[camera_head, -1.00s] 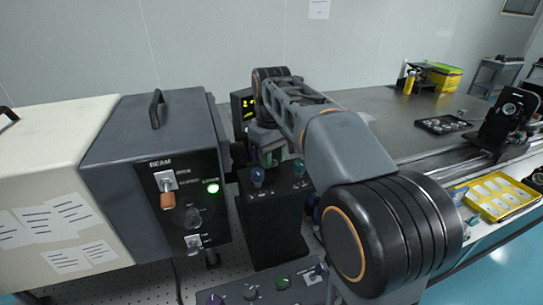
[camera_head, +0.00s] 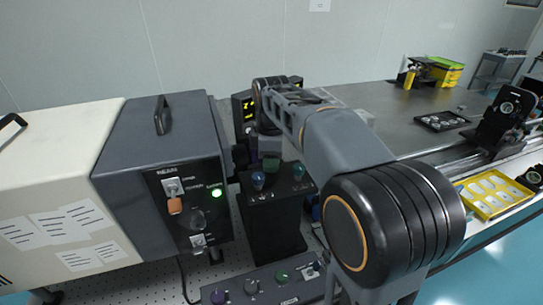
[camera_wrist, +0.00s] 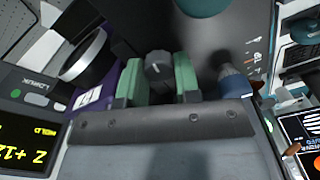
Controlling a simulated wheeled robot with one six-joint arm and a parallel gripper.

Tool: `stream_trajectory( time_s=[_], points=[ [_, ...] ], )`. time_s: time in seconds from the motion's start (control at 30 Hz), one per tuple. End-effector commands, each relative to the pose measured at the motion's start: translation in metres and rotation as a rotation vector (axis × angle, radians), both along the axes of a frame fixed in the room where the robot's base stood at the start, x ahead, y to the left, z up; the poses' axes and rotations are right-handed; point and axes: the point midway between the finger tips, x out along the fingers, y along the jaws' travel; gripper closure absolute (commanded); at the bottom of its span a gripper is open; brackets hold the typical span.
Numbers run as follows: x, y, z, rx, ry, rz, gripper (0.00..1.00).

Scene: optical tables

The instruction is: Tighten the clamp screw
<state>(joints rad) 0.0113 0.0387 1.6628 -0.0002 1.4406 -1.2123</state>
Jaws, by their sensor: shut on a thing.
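In the wrist view, the two green fingers of my gripper (camera_wrist: 157,80) stand either side of a small dark grey knob (camera_wrist: 158,65), which looks like the clamp screw. The gripper is shut on it. The knob's top, with a pale mark, shows between the fingers; its lower part is hidden. In the head view, the gripper (camera_head: 270,160) is small and partly covered by my arm, above the black box (camera_head: 272,225). The knob cannot be made out there.
A blue knob (camera_head: 257,181) and a green knob (camera_head: 298,172) stand on the black box close to my gripper. The blue one is right of the fingers in the wrist view (camera_wrist: 232,82). The beam unit (camera_head: 150,150) is at left. A knob panel (camera_head: 265,283) lies in front.

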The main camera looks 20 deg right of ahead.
Motion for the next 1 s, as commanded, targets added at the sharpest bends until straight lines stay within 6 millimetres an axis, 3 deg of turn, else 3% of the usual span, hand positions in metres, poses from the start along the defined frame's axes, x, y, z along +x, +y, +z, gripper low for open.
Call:
stream_trajectory(
  time_s=[1.0],
  points=[
    [-0.0024, -0.0003, 0.0016, 0.0, -0.001, 0.964, 0.93]
  ],
)
